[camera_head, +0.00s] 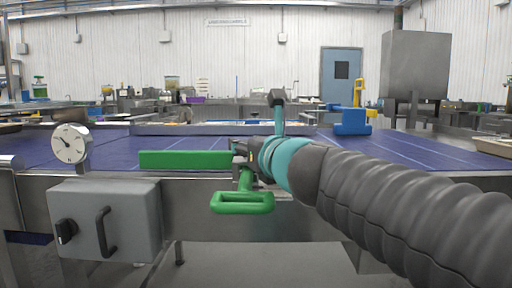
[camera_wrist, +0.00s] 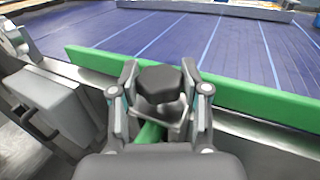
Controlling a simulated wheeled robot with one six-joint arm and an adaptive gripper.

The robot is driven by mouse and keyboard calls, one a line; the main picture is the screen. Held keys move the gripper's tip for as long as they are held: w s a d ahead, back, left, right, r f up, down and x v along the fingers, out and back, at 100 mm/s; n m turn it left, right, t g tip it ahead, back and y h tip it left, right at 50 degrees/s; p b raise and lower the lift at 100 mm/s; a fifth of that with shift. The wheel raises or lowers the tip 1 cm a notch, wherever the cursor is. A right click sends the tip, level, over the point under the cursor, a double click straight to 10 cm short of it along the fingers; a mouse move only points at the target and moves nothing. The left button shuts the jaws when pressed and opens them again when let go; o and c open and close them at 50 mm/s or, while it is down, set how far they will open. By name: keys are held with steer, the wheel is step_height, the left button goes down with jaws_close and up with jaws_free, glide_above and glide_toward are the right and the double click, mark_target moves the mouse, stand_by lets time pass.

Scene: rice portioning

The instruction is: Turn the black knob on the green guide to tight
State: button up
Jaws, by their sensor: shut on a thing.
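The green guide (camera_head: 185,159) is a long flat bar along the near edge of the blue conveyor belt. It also crosses the wrist view (camera_wrist: 262,101) behind the knob. The black knob (camera_wrist: 158,82) sits between the two fingers of my gripper (camera_wrist: 160,90), which is shut on it. In the head view my gripper (camera_head: 242,152) is at the right part of the guide, and the knob is hidden there by it. A green loop handle (camera_head: 243,203) hangs below the guide. Whether the knob is tight cannot be told.
The blue belt (camera_head: 100,150) spreads behind the guide. A grey box (camera_head: 135,215) with a black switch and handle stands at the lower left, with a round dial gauge (camera_head: 71,143) above it.

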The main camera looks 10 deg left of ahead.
steer(key=shift+r, duration=0.1)
stand_by(0.3)
steer(key=o, duration=1.2)
steer(key=shift+c, duration=0.2)
steer(key=v, duration=1.2)
steer(key=shift+a, duration=0.1)
